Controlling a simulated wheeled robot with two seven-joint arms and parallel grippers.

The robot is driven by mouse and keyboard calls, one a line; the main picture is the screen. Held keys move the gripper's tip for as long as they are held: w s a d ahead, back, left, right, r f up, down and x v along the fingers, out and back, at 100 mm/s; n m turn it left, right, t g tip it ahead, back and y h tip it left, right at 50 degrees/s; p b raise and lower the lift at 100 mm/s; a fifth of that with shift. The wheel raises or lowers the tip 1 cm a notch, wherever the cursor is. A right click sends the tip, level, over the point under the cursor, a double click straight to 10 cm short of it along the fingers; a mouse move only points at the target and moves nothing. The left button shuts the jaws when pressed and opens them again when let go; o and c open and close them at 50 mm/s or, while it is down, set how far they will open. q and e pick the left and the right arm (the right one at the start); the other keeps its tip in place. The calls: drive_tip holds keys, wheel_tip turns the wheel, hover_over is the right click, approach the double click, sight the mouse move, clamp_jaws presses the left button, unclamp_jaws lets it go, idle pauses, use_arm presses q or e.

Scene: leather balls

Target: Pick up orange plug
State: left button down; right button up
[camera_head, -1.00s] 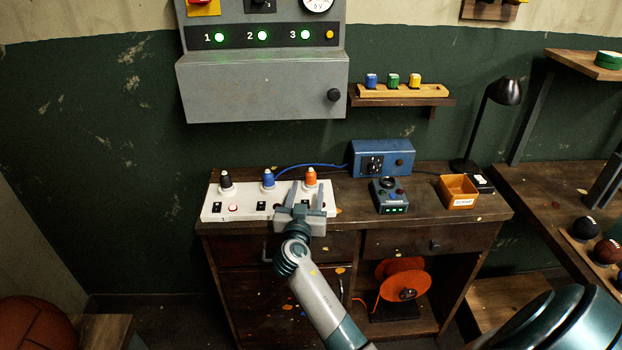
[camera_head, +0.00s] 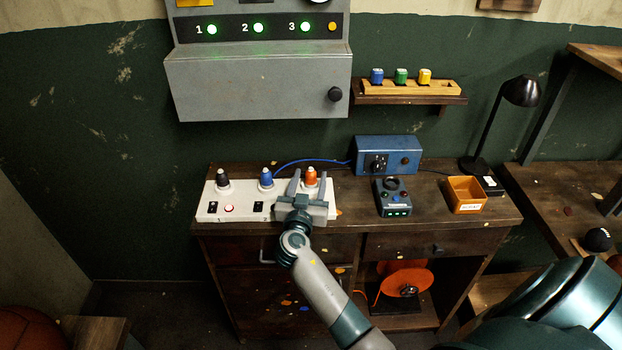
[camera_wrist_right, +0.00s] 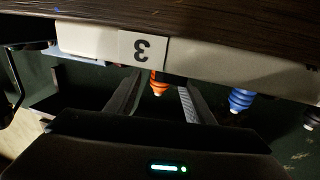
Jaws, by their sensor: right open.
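The orange plug (camera_head: 311,177) stands upright at the right end of the white power strip (camera_head: 240,209) on the wooden bench. In the right wrist view the orange plug (camera_wrist_right: 158,82) shows between the two fingers. My right gripper (camera_head: 308,178) is open, its fingers pointing toward the back on either side of the plug; contact is not visible. In the right wrist view the right gripper (camera_wrist_right: 158,95) is spread wide and holds nothing. The plug's lower part is partly hidden by the strip in the wrist view. My left gripper is not in view.
A blue plug (camera_head: 266,177) with a cable and a black plug (camera_head: 223,180) stand on the strip to the left. A blue box (camera_head: 388,152), a small grey device (camera_head: 393,198) and an orange tray (camera_head: 467,189) are to the right on the bench.

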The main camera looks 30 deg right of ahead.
drive_tip(key=shift+w+f, duration=0.1)
drive_tip(key=shift+c, duration=1.1)
drive_tip(key=c, duration=0.8)
